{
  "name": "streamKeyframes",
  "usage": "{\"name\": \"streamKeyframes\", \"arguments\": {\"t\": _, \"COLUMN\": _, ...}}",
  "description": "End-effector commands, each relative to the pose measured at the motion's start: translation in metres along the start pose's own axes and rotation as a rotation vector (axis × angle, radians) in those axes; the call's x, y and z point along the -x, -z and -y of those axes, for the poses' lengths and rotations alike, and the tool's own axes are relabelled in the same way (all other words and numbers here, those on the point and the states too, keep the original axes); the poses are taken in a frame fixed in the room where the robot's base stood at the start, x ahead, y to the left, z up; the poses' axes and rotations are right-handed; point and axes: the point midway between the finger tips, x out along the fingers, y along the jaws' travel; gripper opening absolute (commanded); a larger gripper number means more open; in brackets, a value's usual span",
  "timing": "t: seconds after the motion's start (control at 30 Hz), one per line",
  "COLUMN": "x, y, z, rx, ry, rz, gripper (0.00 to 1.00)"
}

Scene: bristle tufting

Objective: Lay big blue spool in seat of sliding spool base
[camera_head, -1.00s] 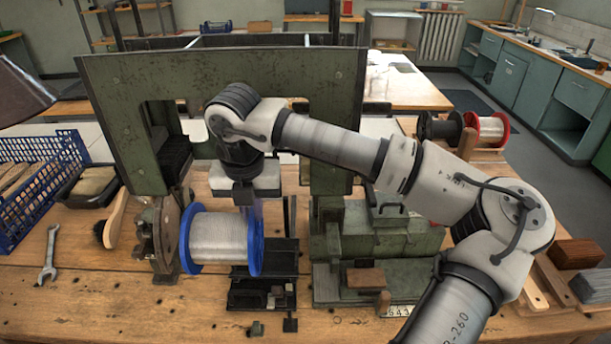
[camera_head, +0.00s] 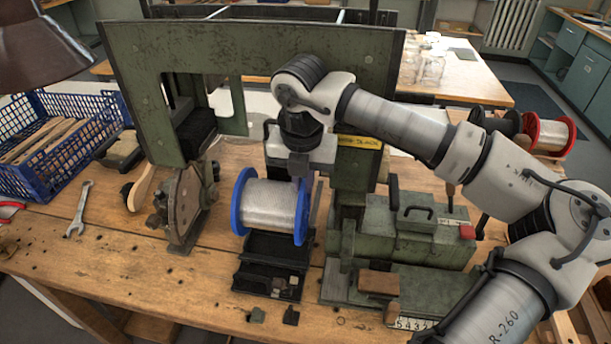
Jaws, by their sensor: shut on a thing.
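The big blue spool (camera_head: 270,206), with blue flanges and pale wire wound on it, lies on its side above the dark sliding spool base (camera_head: 265,274). My gripper (camera_head: 299,178) is at the spool's right flange, shut on it; the fingers are small and partly hidden. The spool covers the seat of the base, so I cannot tell whether the spool touches it.
A green machine frame (camera_head: 260,60) stands behind, with a round metal plate (camera_head: 185,208) left of the spool and a green machine bed (camera_head: 400,285) at right. A wrench (camera_head: 79,209) and a blue crate (camera_head: 60,170) lie at left. The front left table is clear.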

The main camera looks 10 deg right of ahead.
Motion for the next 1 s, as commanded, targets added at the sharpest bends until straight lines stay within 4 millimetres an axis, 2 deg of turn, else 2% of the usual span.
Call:
{"name": "streamKeyframes", "arguments": {"t": 0.6, "x": -0.051, "y": 0.006, "z": 0.000, "rx": -0.001, "ry": -0.002, "rz": 0.002, "gripper": 0.00}}
{"name": "streamKeyframes", "arguments": {"t": 0.8, "x": -0.062, "y": 0.007, "z": 0.000, "rx": -0.001, "ry": -0.002, "rz": 0.003, "gripper": 0.00}}
{"name": "streamKeyframes", "arguments": {"t": 1.0, "x": -0.064, "y": 0.007, "z": 0.000, "rx": -0.001, "ry": -0.002, "rz": 0.002, "gripper": 0.00}}
